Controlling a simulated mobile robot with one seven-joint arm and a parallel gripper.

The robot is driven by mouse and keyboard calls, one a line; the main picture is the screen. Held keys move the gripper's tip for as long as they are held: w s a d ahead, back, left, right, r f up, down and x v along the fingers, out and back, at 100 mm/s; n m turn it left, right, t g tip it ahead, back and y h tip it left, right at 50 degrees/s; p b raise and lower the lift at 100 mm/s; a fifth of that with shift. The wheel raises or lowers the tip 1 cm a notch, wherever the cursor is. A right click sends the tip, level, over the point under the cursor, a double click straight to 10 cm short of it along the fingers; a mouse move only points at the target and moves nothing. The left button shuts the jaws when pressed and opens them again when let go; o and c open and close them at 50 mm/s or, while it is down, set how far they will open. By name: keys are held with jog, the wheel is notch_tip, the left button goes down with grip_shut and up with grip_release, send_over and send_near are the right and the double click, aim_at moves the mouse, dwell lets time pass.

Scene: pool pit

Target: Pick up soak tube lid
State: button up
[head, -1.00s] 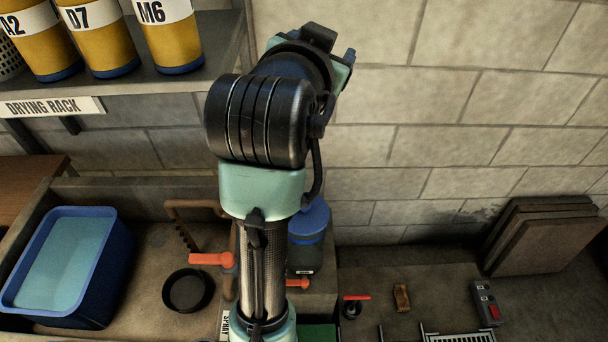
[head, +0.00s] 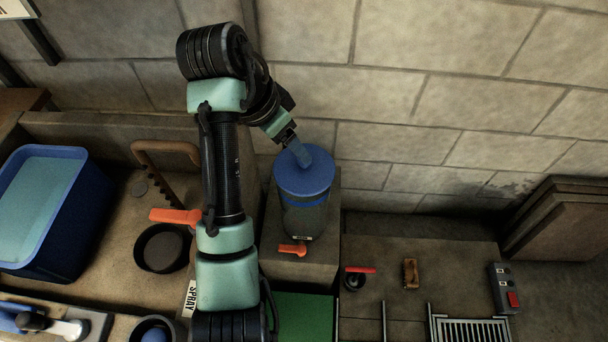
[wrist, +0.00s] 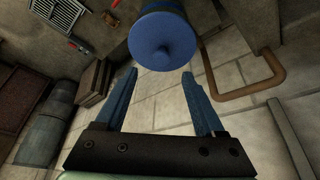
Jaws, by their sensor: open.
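The soak tube lid (head: 303,180) is a round blue cap on top of an upright dark, translucent tube (head: 303,221) with an orange tap (head: 293,250) at its foot. In the wrist view the lid (wrist: 165,48) is a blue disc with a small raised knob at its middle. My gripper (wrist: 160,73) is open and empty, its two blue fingers spread apart. The lid appears beyond the fingertips in the wrist view, not between the fingers. In the head view my gripper (head: 304,160) overlaps the lid's far edge. Whether they touch is unclear.
The tube stands on a concrete block (head: 328,240) by a block wall (head: 440,110). A blue water basin (head: 75,225), a black bowl (head: 162,248) and a brown pipe (head: 165,150) are to the left. A drain grate (head: 470,329) and leaning boards (head: 550,220) are to the right.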

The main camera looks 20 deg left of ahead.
aim_at(304, 165)
jog(key=b+x, duration=0.1)
jog(key=x, duration=0.6)
jog(key=shift+w+f+b, duration=0.2)
jog(key=shift+f+b, duration=0.1)
jog(key=shift+b, duration=0.05)
grip_shut()
